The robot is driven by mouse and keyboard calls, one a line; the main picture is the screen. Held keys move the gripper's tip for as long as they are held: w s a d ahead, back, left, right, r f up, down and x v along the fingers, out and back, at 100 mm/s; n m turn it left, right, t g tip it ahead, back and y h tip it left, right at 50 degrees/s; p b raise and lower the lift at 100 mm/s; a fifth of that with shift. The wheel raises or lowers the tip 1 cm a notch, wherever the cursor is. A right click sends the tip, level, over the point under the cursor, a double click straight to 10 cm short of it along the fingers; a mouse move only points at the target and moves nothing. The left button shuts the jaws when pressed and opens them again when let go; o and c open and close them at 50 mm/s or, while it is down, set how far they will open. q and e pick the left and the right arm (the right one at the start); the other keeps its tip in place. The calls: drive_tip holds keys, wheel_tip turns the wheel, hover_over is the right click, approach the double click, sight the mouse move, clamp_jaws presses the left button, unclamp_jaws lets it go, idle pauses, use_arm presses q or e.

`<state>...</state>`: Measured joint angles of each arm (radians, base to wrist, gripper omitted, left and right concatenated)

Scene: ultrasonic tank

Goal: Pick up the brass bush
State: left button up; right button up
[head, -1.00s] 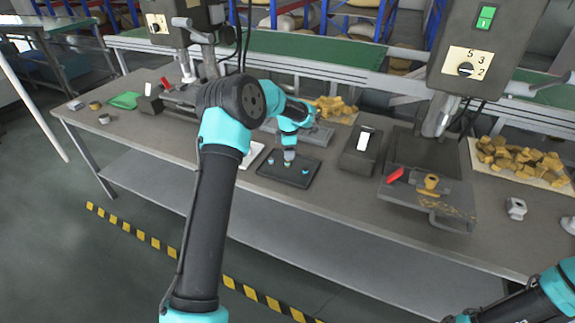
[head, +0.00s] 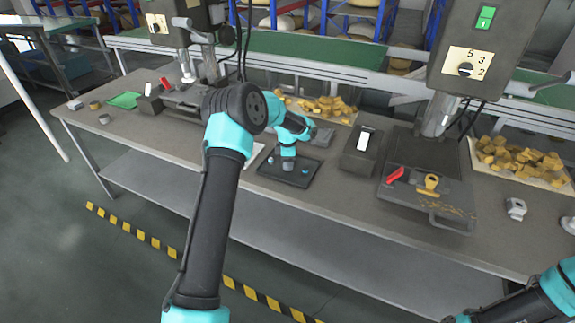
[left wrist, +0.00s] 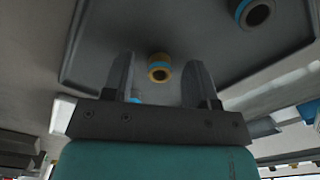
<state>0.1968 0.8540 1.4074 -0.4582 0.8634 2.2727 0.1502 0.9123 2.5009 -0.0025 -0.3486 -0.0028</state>
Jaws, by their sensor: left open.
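The brass bush (left wrist: 159,74), a short hollow ring with a blue band, stands in the dark tray (left wrist: 205,40) in the left wrist view. My left gripper (left wrist: 160,90) is open, with its fingers to either side of the bush in that view; I see no contact. In the head view my left gripper (head: 288,167) points down over the middle of the tray (head: 298,182) and hides the bush. A second blue-banded bush (left wrist: 256,13), darker inside, stands farther up the tray, and a blue bit (left wrist: 135,100) shows by the left finger. My right gripper is out of view.
A black block with a white top (head: 363,139) stands right of the tray. Beyond it is a press table with a red piece (head: 395,174) and a brass part (head: 431,183). Brass pieces (head: 325,106) lie heaped behind. Bench (head: 330,200) in front of the tray is clear.

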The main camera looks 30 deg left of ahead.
use_arm(q)
drive_tip(key=shift+c, duration=0.5)
clamp_jaws()
drive_tip(key=shift+r, duration=0.15)
drive_tip(key=shift+r, duration=1.55)
drive_tip(key=shift+s+d+r, duration=0.15)
drive_tip(key=shift+s, duration=0.05)
drive_tip(key=s+d, duration=0.2)
drive_tip(key=s, duration=0.2)
drive_tip(key=s+d+r, duration=0.1)
drive_tip(key=s+d, duration=0.2)
drive_tip(key=s, duration=0.2)
drive_tip(key=s+d, duration=0.3)
drive_tip(key=s, duration=0.1)
drive_tip(key=shift+s+r, duration=0.15)
